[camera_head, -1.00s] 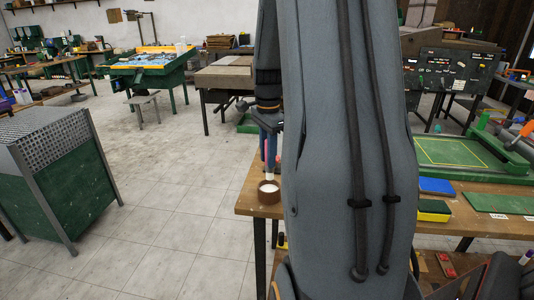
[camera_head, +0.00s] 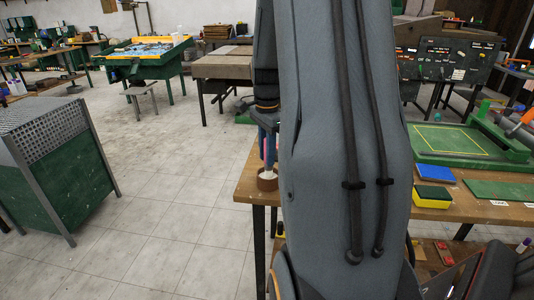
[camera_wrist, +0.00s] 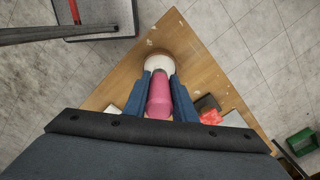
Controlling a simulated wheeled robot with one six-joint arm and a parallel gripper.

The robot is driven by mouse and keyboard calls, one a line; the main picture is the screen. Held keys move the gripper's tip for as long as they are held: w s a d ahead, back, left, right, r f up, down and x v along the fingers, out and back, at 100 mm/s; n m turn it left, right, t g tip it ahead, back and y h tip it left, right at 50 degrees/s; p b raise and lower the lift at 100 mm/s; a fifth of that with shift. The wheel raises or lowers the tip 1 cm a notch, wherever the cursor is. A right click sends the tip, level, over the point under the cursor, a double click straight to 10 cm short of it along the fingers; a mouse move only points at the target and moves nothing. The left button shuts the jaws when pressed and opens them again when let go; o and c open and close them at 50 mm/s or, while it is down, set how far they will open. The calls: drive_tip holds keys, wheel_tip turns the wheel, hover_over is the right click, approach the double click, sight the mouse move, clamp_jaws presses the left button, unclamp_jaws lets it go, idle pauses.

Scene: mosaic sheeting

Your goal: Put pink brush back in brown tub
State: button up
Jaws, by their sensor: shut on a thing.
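The brown tub (camera_head: 267,184) stands on the near left corner of the wooden bench, just below my gripper (camera_head: 268,160). In the wrist view the tub (camera_wrist: 158,51) lies beyond my fingertips, with white showing inside its rim. My gripper (camera_wrist: 160,77) is shut on the pink brush (camera_wrist: 160,100), one blue-grey finger on each side of the handle. The brush points down, with a white lower end over or in the tub's mouth. I cannot tell how deep it reaches. My arm hides part of the bench.
The wooden bench (camera_head: 247,190) ends close to the tub's left, with tiled floor beyond. Right of my arm lie a blue block (camera_head: 435,172), a yellow and dark sponge (camera_head: 432,197) and a green board (camera_head: 500,190). A green press (camera_head: 455,142) stands behind them.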

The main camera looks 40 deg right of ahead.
drive_tip(key=shift+f, duration=0.35)
drive_tip(key=o, duration=1.1)
drive_tip(key=shift+r+b, duration=1.05)
drive_tip(key=shift+r, duration=2.9)
drive_tip(key=s+a+f+n, duration=0.3)
drive_tip(key=a+n, duration=0.3)
drive_tip(key=a, duration=0.3)
drive_tip(key=s+a+f+n+t, duration=0.1)
drive_tip(key=s+a+f+n, duration=0.2)
drive_tip(key=a+n, duration=0.4)
drive_tip(key=s+a+f+n, duration=0.3)
drive_tip(key=a+f+n, duration=0.2)
drive_tip(key=a, duration=0.7)
drive_tip(key=shift+s+f+n, duration=0.15)
drive_tip(key=shift+s+n, duration=0.05)
drive_tip(key=shift+n, duration=0.9)
